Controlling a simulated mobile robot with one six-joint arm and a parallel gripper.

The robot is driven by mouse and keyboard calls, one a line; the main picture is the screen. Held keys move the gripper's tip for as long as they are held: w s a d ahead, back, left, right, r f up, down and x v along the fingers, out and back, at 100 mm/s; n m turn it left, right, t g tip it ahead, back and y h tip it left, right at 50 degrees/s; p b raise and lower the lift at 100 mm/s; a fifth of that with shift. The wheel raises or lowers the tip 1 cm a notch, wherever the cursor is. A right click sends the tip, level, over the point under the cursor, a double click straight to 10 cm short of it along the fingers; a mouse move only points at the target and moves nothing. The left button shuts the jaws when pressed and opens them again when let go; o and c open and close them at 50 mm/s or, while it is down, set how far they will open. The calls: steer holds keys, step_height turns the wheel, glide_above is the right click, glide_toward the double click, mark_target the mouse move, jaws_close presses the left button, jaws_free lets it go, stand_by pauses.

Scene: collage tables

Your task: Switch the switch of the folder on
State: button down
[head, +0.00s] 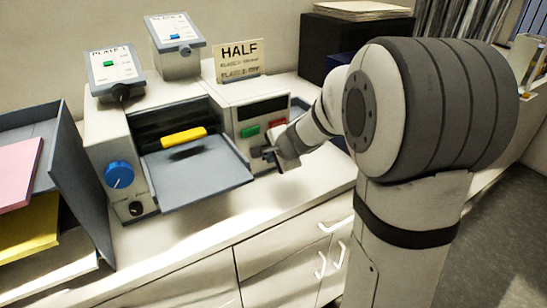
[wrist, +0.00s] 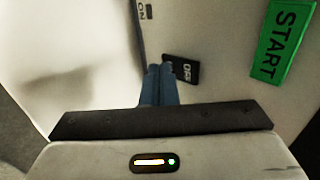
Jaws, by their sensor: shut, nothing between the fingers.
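The folder (head: 228,112) is a beige machine on the counter, with a green START button (head: 249,131) and a red button beside it. The START button also shows at the upper right of the wrist view (wrist: 283,40). A small black piece marked OFF (wrist: 183,70) is on the panel, just right of my fingertips; an ON label (wrist: 143,11) is higher up and to the left. My gripper (wrist: 159,70) is shut and empty, its tips close beside the OFF piece; contact cannot be told. In the head view my gripper (head: 268,153) is at the panel below the buttons.
A grey tray (head: 198,178) juts from the folder's front, with a yellow bar (head: 184,135) above it. A blue knob (head: 119,175) is at left. Two plate boxes and a HALF sign (head: 239,60) stand behind. The counter front is clear.

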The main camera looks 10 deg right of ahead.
steer(key=shift+f, duration=0.1)
steer(key=shift+w+f+b, duration=0.1)
steer(key=shift+f+b, duration=0.25)
steer(key=shift+b, duration=0.85)
steer(key=shift+r, duration=0.2)
step_height(320, 180, up, 2)
steer(key=shift+p, duration=0.7)
steer(key=s+f+v, duration=0.1)
steer(key=v, duration=1.2)
steer(key=shift+s+d+f, duration=0.25)
steer(key=shift+s+f, duration=0.05)
steer(key=shift+s, duration=0.05)
